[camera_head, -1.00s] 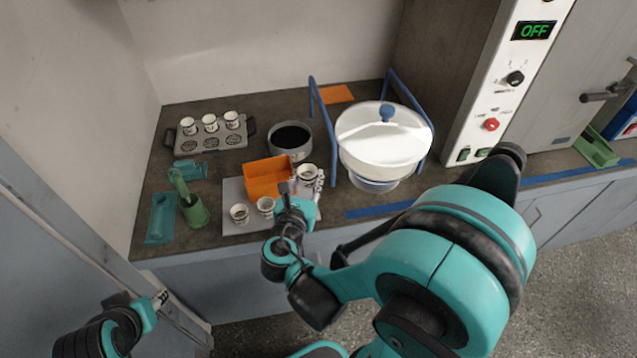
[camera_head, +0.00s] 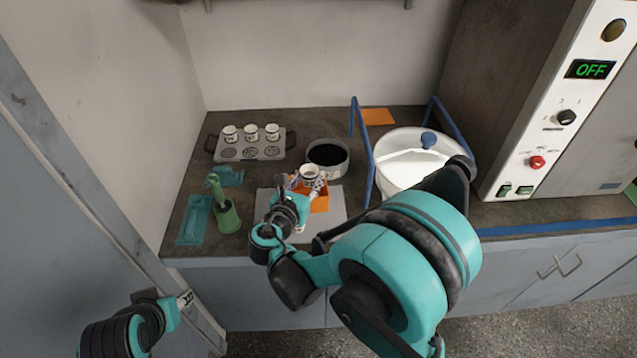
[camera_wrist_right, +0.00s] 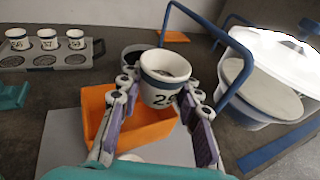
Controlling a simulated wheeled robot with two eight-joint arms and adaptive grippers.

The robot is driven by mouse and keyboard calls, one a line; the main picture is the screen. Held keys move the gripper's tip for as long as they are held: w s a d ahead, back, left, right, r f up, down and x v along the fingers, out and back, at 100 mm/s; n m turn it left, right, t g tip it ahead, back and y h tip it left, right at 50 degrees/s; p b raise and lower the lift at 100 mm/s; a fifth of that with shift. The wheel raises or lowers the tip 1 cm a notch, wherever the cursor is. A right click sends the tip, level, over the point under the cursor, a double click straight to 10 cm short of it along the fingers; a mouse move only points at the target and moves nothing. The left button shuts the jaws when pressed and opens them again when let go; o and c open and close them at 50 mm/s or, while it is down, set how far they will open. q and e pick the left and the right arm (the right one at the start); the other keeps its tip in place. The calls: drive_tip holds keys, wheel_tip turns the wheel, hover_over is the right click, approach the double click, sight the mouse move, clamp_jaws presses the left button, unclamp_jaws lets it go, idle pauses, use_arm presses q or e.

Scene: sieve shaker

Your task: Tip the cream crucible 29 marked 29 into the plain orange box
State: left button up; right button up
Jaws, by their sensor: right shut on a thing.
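The cream crucible (camera_wrist_right: 164,75) has a dark band and a mark starting with 2; a finger covers part of the mark. It is upright, with something dark inside. My right gripper (camera_wrist_right: 163,97) is shut on it and holds it above the plain orange box (camera_wrist_right: 95,108), near the box's right end. In the head view the crucible (camera_head: 310,173) shows over the orange box (camera_head: 320,203), which my right arm partly hides. My left gripper (camera_head: 185,299) is low at the left, away from the counter; its jaws are too small to judge.
A grey mat (camera_head: 333,215) lies under the box. A dark round pan (camera_head: 328,157) stands behind it. The sieve shaker's white bowl (camera_head: 405,170) and blue frame (camera_head: 362,150) are close on the right. A rack (camera_head: 250,152) with several crucibles and a green holder (camera_head: 228,218) are left.

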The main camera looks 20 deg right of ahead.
drive_tip(key=w+a+f+m+t+y, duration=0.2)
drive_tip(key=w+m+y, duration=0.3)
drive_tip(key=m+y, duration=0.4)
drive_tip(key=shift+w+a+m+t+y, duration=0.35)
drive_tip(key=shift+a+m+t, duration=0.2)
drive_tip(key=shift+m, duration=2.55)
drive_tip(key=shift+a, duration=0.1)
